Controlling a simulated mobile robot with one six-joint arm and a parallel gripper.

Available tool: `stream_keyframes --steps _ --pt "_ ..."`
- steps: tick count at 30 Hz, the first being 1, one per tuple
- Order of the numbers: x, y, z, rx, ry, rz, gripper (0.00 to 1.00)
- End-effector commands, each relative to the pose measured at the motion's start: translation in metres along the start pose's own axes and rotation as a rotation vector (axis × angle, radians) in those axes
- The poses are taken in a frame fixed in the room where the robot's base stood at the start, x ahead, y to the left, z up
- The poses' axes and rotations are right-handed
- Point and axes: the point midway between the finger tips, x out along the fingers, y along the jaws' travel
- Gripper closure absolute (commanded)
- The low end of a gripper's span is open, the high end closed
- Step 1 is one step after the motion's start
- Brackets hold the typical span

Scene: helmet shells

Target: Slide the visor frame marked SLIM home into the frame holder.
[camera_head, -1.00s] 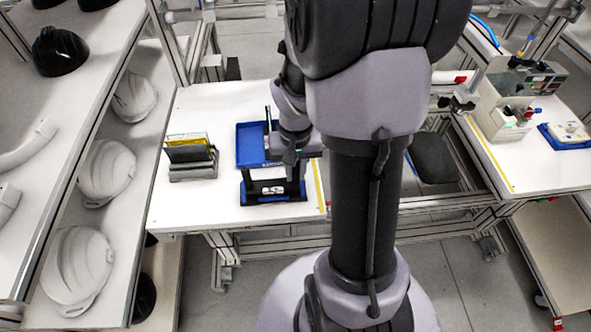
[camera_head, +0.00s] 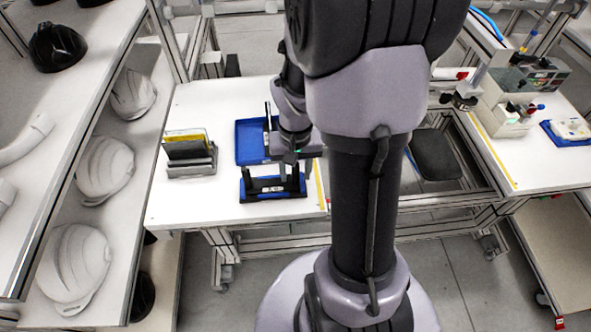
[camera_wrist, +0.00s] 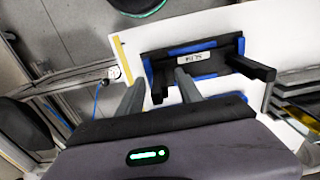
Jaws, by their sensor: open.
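A black frame-like assembly with blue strips (camera_head: 273,195) is on the white bench, near its front edge. In the wrist view, a black U-shaped visor frame (camera_wrist: 252,69) with two arms shows in the frame holder (camera_wrist: 210,76), which has blue strips. A white label reading SLIM (camera_wrist: 193,60) is on the black part between the strips; I cannot tell which piece bears it. My gripper (camera_wrist: 158,78) is open, its fingers either side of the near left arm end. Touch or seating depth cannot be told. In the head view my gripper (camera_head: 286,172) is over the assembly.
A blue tray (camera_head: 244,142) lies just behind the assembly. A grey rack (camera_head: 192,166) with dark and yellow-edged plates stands to its left. Helmet shells (camera_head: 104,168) fill the left shelf. A machine (camera_head: 510,100) stands on the right bench. The left front of the bench is clear.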

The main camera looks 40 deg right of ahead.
Motion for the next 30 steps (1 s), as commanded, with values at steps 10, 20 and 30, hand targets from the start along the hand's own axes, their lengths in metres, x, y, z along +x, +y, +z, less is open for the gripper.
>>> stream_keyframes --steps 10,20,30 --pt "-0.077 0.000 -0.001 0.001 0.005 -0.001 0.58" --pt "-0.164 0.000 0.000 0.000 0.002 0.000 0.58" --pt "-0.174 0.000 0.000 0.000 0.000 0.000 0.58"
